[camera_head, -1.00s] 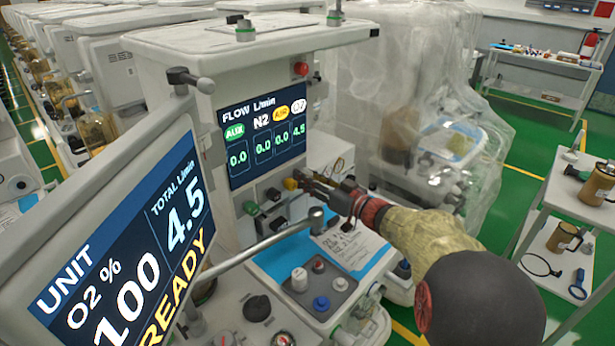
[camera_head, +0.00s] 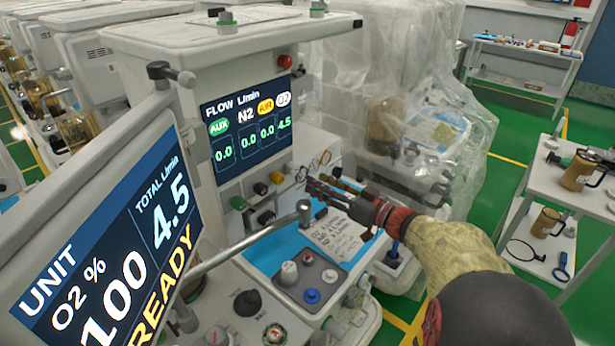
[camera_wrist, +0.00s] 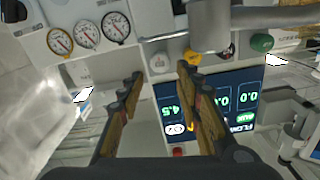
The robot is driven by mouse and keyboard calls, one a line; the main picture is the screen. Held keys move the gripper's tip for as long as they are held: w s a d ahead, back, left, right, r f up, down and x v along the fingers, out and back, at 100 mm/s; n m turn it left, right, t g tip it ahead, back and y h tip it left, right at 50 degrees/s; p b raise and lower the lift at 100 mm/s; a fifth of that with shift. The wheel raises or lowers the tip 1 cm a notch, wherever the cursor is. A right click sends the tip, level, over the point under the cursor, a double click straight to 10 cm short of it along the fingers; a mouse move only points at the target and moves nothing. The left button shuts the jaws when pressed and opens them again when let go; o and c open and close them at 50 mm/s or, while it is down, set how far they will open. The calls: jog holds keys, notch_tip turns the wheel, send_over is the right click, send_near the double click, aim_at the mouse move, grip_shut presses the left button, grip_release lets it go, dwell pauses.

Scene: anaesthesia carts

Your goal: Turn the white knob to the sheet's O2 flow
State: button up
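The white knob (camera_wrist: 158,62) shows in the wrist view at the end of the knob row, beside the yellow knob (camera_wrist: 192,57). My gripper (camera_wrist: 160,73) is open and empty. Its fingertips lie on either side of the white knob in that picture; contact cannot be told. In the head view my gripper (camera_head: 312,186) is just right of the knob row, and the white knob is hard to make out. The flow screen (camera_head: 247,132) reads O2 4.5, with the others at 0.0. The printed sheet (camera_head: 338,232) lies on the blue worktop; its numbers are too small to read.
A tilted monitor (camera_head: 110,240) at left shows O2 100 %, total 4.5 and READY. A grey bar (camera_head: 235,250) crosses before the cart. Black (camera_wrist: 225,50) and green (camera_wrist: 262,42) knobs continue the row. Plastic-covered equipment (camera_head: 400,90) stands behind.

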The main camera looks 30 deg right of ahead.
jog(key=shift+v, duration=1.1)
jog(key=s+a+r+g+y+p, duration=0.15)
jog(key=s+a+g, duration=0.35)
jog(key=a, duration=0.5)
jog(key=s+a+g+p, duration=0.2)
jog(key=s+a+g, duration=0.25)
jog(key=a, duration=0.55)
jog(key=s+a+g+h+p, duration=0.1)
jog(key=s+a+g+h, duration=0.2)
jog(key=s, duration=0.6)
jog(key=s+d+r+m+t+h+p, duration=0.1)
jog(key=s+d+r+m+h+p, duration=0.1)
jog(key=s+d+h, duration=0.3)
jog(key=shift+s+d+r+m+p, duration=0.3)
jog(key=shift+s+d+r, duration=0.1)
jog(key=shift+s+r, duration=0.4)
